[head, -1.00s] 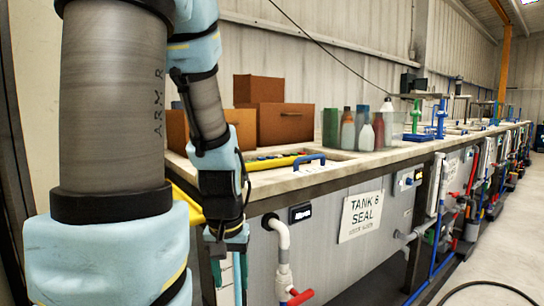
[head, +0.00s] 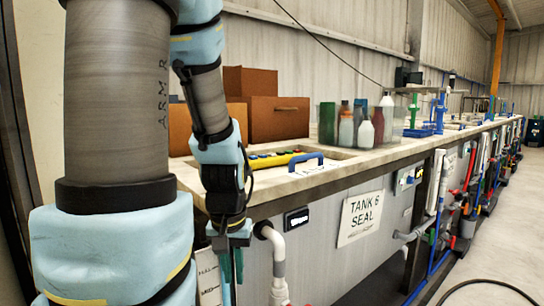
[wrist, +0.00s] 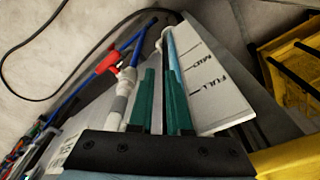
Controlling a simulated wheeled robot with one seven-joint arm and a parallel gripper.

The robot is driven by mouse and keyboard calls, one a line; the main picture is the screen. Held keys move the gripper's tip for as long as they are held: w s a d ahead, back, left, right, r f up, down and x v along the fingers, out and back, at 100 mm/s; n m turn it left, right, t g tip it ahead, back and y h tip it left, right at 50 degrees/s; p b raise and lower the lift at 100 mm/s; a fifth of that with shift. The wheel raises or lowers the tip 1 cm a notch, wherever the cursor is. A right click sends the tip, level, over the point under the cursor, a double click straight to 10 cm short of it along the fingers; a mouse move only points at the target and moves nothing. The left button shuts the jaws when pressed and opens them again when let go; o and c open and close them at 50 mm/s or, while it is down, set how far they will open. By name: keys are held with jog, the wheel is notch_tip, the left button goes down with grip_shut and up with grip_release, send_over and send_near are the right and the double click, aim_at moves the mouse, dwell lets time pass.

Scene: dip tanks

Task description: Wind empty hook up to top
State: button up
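A light blue cord or rod (wrist: 176,62) runs along the board, partly behind the right finger. A small white hook-like piece (wrist: 160,41) is at its far end. I cannot tell whether the fingers touch the cord.
A white pipe (wrist: 118,105) with a red valve handle (wrist: 109,59) is left of the fingers. A yellow frame (wrist: 290,65) is at the right. The bench (head: 350,162) carries boxes (head: 278,118) and bottles (head: 365,130). Open floor (head: 500,210) lies at right.

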jog(key=shift+w+r, duration=0.1)
jog(key=shift+w, duration=0.4)
grip_shut()
dwell(0.8)
